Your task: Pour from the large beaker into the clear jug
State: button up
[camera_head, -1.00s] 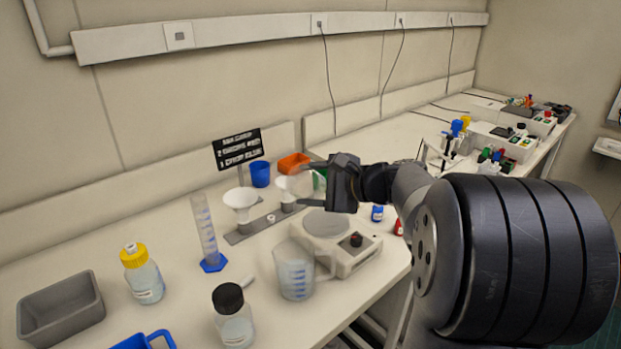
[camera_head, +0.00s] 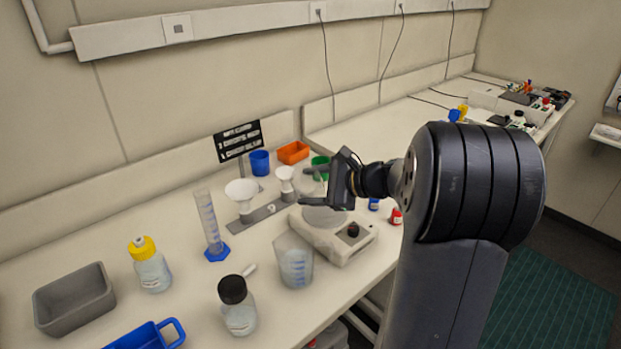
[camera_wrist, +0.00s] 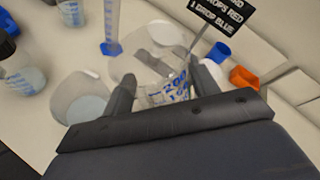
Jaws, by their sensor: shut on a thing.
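My gripper (camera_head: 318,187) is shut on the large beaker (camera_wrist: 165,72), a clear vessel with blue markings that sits between both fingers in the wrist view. In the head view the beaker (camera_head: 312,180) is faint and partly hidden by the gripper, above the white hotplate-like device. How far it is tilted is hard to tell. The clear jug (camera_head: 295,264), with blue graduations, stands upright on the bench in front of and left of the gripper. In the wrist view the jug (camera_wrist: 80,100) is left of the beaker, apart from it, with pale liquid inside.
The white device (camera_head: 345,243) stands right of the jug. A measuring cylinder (camera_head: 209,222), a rack with white funnels (camera_head: 242,193) and a black sign (camera_head: 237,141) are left and behind. A black-capped bottle (camera_head: 237,312) and yellow-capped bottle (camera_head: 150,268) stand front left.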

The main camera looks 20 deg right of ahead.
aim_at(323, 195)
jog(key=shift+w+d+f, duration=0.2)
jog(key=shift+w+f, duration=0.05)
jog(key=shift+f, duration=0.15)
jog(key=shift+w+d+f+m+g+y+p, duration=0.15)
jog(key=shift+m+g+y+p, duration=0.25)
jog(key=shift+p, duration=0.75)
jog(key=shift+w+d+f+m+p, duration=0.15)
jog(key=shift+f+m+p, duration=0.25)
jog(key=shift+p, duration=0.3)
jog(key=shift+m+p, duration=0.3)
jog(key=shift+p, duration=0.25)
jog(key=shift+s+a+f+m+g+y+p, duration=0.25)
jog(key=shift+f+m+g+y+p, duration=0.25)
jog(key=shift+p, duration=0.6)
jog(key=shift+s+a+m+p, duration=0.1)
jog(key=shift+m+p, duration=0.3)
jog(key=shift+p, duration=0.4)
jog(key=shift+s+f+g+p, duration=0.1)
jog(key=shift+f+g+p, duration=0.2)
jog(key=shift+g+p, duration=0.1)
